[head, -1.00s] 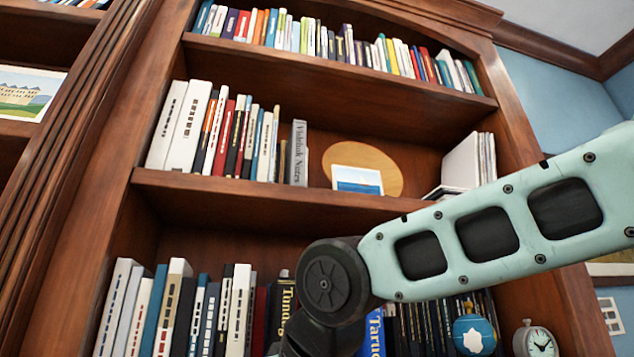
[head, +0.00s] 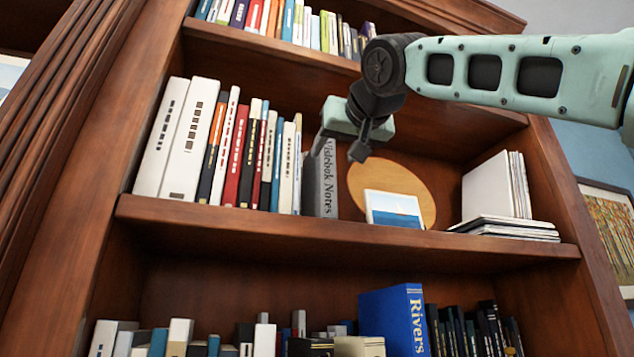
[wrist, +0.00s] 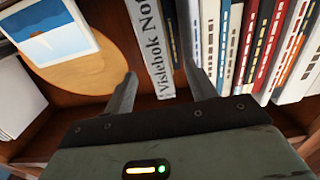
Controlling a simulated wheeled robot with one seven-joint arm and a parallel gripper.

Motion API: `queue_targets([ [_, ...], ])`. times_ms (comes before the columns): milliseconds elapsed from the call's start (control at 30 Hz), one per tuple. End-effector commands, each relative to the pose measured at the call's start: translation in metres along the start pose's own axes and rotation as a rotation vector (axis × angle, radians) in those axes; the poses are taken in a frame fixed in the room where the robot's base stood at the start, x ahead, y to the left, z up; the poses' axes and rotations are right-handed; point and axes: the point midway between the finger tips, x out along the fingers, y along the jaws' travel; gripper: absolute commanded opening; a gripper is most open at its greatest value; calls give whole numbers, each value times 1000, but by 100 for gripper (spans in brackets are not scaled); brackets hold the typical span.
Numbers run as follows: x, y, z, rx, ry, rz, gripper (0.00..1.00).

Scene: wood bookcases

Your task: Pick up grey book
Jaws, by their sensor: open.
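The grey book (head: 326,180), with "Vislebok Notes" on its spine, stands upright at the right end of a row on the middle shelf. In the wrist view the grey book (wrist: 152,50) shows its lettered spine between my two fingers. My gripper (head: 336,152) is open and in front of the upper part of the book in the head view. In the wrist view my gripper (wrist: 160,80) has one finger on each side of the spine. I cannot tell whether the fingers touch the book.
Several upright books (head: 230,150) stand close on the left. To the right are a small framed picture (head: 394,210), a round wooden board (head: 418,190) and white books (head: 497,185). The shelf above (head: 440,115) limits height. The shelf edge (head: 330,238) runs below.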

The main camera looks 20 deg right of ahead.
Motion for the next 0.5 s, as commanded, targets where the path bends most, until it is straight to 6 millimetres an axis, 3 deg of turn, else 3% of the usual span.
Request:
queue_targets([
  [200, 43, 0, -3, -1, -4, 0, 56],
  [500, 67, 1, -1, -1, -3, 1, 56],
])
